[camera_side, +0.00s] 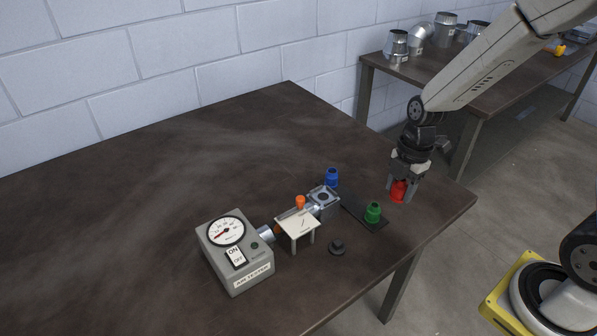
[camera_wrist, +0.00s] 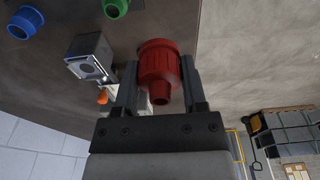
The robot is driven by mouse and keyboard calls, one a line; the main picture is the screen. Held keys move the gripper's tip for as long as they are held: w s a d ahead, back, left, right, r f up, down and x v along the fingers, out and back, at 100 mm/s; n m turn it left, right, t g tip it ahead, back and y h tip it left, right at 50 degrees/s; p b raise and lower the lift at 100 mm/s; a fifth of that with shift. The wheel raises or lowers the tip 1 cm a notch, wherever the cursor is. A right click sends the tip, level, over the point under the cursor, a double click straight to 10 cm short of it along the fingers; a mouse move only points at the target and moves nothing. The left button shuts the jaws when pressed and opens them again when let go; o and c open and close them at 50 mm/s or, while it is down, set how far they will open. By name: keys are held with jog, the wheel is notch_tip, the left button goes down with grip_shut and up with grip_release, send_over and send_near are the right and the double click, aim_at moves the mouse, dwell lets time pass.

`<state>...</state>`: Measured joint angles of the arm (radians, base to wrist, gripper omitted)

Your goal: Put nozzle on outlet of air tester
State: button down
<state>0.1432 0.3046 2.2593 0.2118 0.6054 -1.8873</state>
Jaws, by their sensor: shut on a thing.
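My gripper (camera_side: 399,187) is shut on a red nozzle (camera_side: 398,193), which hangs between its fingers near the table's right end. In the wrist view the red nozzle (camera_wrist: 160,66) sits between both fingers. I cannot tell whether it touches the table. The air tester (camera_side: 236,262) is a grey box with a dial and an ON/OFF switch. A silver pipe (camera_side: 265,234) runs from it behind a small plate to a square grey outlet block (camera_side: 323,196). The block's round opening (camera_wrist: 88,69) shows in the wrist view. The block is left of my gripper, apart from it.
A blue nozzle (camera_side: 331,177) stands behind the outlet block. An orange knob (camera_side: 300,202) sticks up by the pipe. The table's left side is clear.

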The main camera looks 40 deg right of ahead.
aim_at(349, 201)
jog(key=shift+w, duration=0.1)
dwell(0.3)
jog(key=w+f, duration=0.2)
jog(key=w, duration=0.2)
jog(key=w+f, duration=0.3)
jog(key=w, duration=0.1)
jog(key=w+f, duration=0.2)
jog(key=w, duration=0.2)
jog(key=shift+d+f, duration=0.35)
jog(key=shift+w+f, duration=0.35)
jog(key=shift+f, duration=0.15)
jog(key=shift+w+f, duration=0.1)
jog(key=shift+w+d+f, duration=0.1)
jog(key=shift+w+f, duration=0.3)
jog(key=shift+f, duration=1.45)
jog(key=shift+f, duration=0.25)
